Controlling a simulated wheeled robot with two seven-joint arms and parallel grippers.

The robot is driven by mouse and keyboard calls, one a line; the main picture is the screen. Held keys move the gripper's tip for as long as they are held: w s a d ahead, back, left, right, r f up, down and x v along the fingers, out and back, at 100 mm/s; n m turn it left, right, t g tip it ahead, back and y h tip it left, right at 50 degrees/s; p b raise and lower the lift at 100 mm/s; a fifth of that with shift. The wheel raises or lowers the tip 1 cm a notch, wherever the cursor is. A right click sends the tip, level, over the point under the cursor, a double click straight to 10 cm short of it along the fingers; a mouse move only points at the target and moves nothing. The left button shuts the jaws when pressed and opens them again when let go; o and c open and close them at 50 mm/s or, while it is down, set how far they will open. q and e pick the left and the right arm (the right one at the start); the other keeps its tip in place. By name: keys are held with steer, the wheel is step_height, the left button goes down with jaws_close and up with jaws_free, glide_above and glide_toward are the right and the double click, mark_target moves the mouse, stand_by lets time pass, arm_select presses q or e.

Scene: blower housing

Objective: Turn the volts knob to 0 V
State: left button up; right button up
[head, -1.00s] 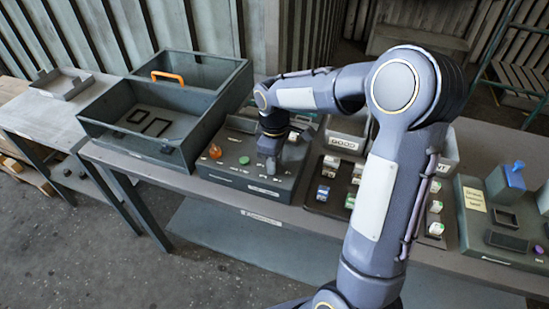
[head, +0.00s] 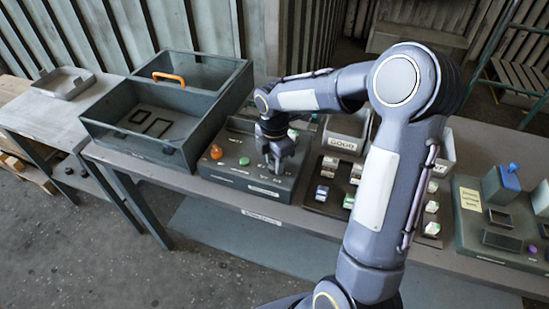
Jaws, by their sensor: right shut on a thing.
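A dark grey control box (head: 225,176) stands on the long table, with an orange knob (head: 216,152) and a green button (head: 244,161) on its top. My right gripper (head: 275,168) points down at the right part of the box top. It is shut on a small knob there, which its fingers mostly hide. I cannot read the knob's scale or where its pointer stands. The orange knob and the green button lie to the left of the gripper, untouched. My left gripper is not in view.
A grey two-part bin (head: 130,148) with an orange handle (head: 168,77) stands left of the box. A dark tray (head: 317,205) of small parts and a bin labelled GOOD (head: 343,143) are to the right. Another fixture (head: 497,240) stands at far right.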

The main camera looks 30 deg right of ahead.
steer(key=n+p, duration=0.1)
steer(key=n, duration=0.2)
steer(key=shift+r+n, duration=0.15)
steer(key=shift+n, duration=0.15)
steer(key=shift+w+n+p, duration=0.1)
steer(key=shift+n+p, duration=0.6)
steer(key=shift+n, duration=1.1)
steer(key=o, duration=1)
steer(key=shift+r+b, duration=0.45)
steer(key=shift+r, duration=3.35)
